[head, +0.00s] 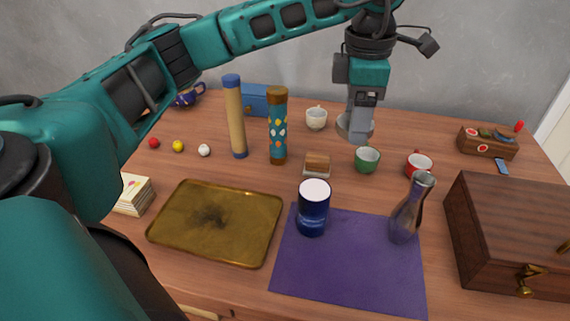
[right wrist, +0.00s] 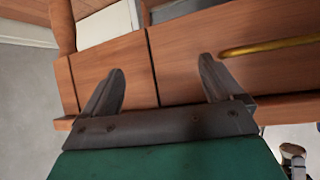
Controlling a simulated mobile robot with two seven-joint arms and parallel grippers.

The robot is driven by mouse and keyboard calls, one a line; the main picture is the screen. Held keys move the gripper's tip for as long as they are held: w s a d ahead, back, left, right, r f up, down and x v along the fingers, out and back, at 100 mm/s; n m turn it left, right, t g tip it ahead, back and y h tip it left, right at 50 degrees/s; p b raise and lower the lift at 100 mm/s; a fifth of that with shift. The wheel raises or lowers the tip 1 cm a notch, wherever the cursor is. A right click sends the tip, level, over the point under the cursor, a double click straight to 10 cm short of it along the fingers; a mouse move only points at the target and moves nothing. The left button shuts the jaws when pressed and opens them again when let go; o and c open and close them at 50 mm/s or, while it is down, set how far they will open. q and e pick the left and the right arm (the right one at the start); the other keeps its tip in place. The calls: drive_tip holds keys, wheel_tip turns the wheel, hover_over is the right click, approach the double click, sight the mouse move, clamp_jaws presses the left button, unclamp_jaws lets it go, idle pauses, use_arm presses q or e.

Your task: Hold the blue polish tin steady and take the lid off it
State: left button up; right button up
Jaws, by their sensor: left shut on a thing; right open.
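The blue polish tin (head: 313,222) stands upright on the left part of a purple mat (head: 350,268) in the head view. Its top shows as a pale, flat disc. My left gripper (head: 359,132) is beyond the tin, toward the back of the table and well apart from it. It is shut on a round grey piece (head: 344,127) that looks like a lid, partly hidden by the fingers. My right gripper (right wrist: 162,70) shows in the right wrist view, open and empty, facing wooden drawer fronts. It is not in the head view.
A silver vase (head: 408,212) stands on the mat's right side. A brass tray (head: 214,222) lies left of the mat, a wooden box (head: 520,235) right. Behind stand a green cup (head: 367,160), a red cup (head: 418,166), a white cup (head: 316,118) and two tall cylinders (head: 236,120).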

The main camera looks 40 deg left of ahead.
use_arm(q)
drive_tip(key=n, duration=0.3)
drive_tip(key=a+n, duration=0.1)
drive_tip(key=n, duration=0.1)
drive_tip(key=shift+w+r, duration=0.2)
drive_tip(key=shift+w, duration=0.15)
drive_tip(key=n, duration=0.5)
drive_tip(key=shift+w+a+r, duration=0.2)
drive_tip(key=shift+w+a, duration=0.1)
drive_tip(key=shift+a, duration=0.05)
drive_tip(key=f+n+b, duration=0.1)
drive_tip(key=f+n, duration=0.2)
drive_tip(key=f, duration=0.1)
drive_tip(key=a+f+n+b, duration=0.1)
drive_tip(key=f+n+b, duration=0.1)
drive_tip(key=f+n, duration=0.2)
drive_tip(key=w+a+f+n+b, duration=0.1)
drive_tip(key=f+n, duration=0.2)
drive_tip(key=f, duration=0.3)
drive_tip(key=shift+n, duration=0.4)
drive_tip(key=shift+f+b, duration=0.7)
drive_tip(key=shift+f, duration=2.1)
drive_tip(key=shift+r, duration=0.1)
